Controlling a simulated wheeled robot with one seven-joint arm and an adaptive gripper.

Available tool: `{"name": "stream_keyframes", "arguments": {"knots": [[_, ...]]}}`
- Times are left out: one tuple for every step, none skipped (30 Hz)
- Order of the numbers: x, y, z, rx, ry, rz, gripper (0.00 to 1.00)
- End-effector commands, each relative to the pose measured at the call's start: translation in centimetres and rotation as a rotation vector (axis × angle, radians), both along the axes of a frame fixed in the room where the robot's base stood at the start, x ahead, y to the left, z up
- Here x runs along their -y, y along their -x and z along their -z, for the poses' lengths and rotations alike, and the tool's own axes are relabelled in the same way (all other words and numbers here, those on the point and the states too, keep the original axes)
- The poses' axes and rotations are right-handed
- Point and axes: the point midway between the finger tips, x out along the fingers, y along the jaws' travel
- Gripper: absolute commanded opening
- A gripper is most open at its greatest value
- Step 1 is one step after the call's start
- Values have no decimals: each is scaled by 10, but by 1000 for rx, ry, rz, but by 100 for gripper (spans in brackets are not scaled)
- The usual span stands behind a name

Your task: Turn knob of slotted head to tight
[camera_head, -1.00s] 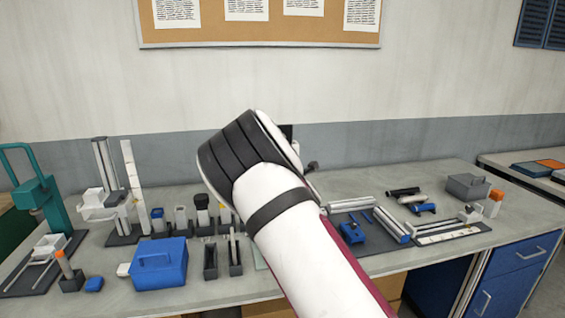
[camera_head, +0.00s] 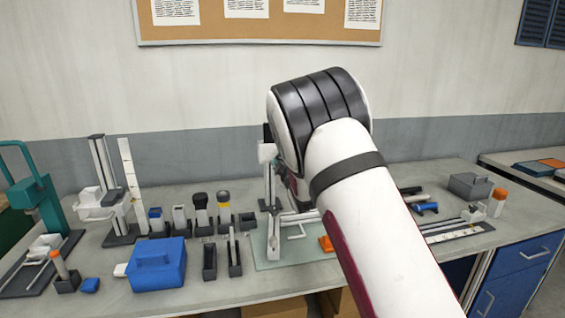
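I cannot pick out the slotted head or its knob for certain. A white upright stand (camera_head: 274,236) with a white block (camera_head: 267,152) near its top stands on a pale green mat (camera_head: 300,257), partly hidden by my arm. An orange piece (camera_head: 326,243) shows low at the arm's left edge. My white arm with its black-ringed joint rises over the right middle of the bench and bends away from the camera. My gripper is hidden behind it, so its fingers and any contact cannot be seen.
A blue box (camera_head: 158,264) and small dark holders (camera_head: 209,262) stand at the front left. A tall-railed stand (camera_head: 101,165) and a teal press (camera_head: 33,190) are farther left. A grey box (camera_head: 470,186) and a long ruled fixture (camera_head: 450,232) are at the right.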

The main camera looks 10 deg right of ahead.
Motion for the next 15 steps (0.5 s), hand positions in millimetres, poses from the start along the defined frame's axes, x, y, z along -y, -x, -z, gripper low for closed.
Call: {"name": "stream_keyframes", "arguments": {"knots": [[1, -1, 1, 1, -44, 2, 0], [1, -1, 1, 1, -74, 2, 0], [1, -1, 1, 2, -112, 2, 0], [1, -1, 1, 1, -139, 1, 0], [1, -1, 1, 1, -168, 1, 0], [1, -1, 1, 2, -206, 2, 0], [1, -1, 1, 3, -235, 1, 0], [1, -1, 1, 2, -263, 0, 0], [1, -1, 1, 2, -301, 1, 0], [1, -1, 2, 2, -330, 1, 0], [1, -1, 2, 2, -357, 1, 0], [1, -1, 2, 2, -395, 1, 0], [1, -1, 2, 2, -425, 1, 0], [1, -1, 2, 2, -452, 1, 0], [0, -1, 2, 1, -490, 0, 0]]}}
